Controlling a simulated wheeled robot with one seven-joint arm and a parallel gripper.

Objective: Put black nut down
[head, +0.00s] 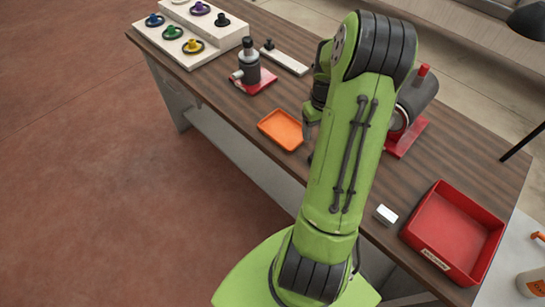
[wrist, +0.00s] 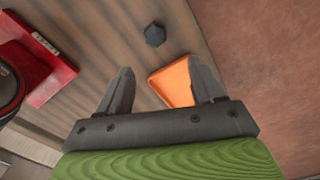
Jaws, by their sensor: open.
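The black nut (wrist: 154,34) is a dark hexagonal piece, lying on the brown wooden table in the wrist view. It is apart from the orange tray (wrist: 171,84), a little beyond my fingertips. In the head view my arm appears to hide the nut. My gripper (wrist: 160,72) is open, with nothing between its two dark fingers. The orange tray shows partly behind the right finger. In the head view the whole orange tray (head: 268,125) looks empty, and my gripper is mostly hidden behind my green arm just right of it.
A grey machine on a red base (head: 408,138) stands behind my arm. A red bin (head: 425,246) and a small white block (head: 385,215) are at the right. A dark device (head: 248,62) on a red plate and a board with coloured knobs (head: 150,36) are at the far left.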

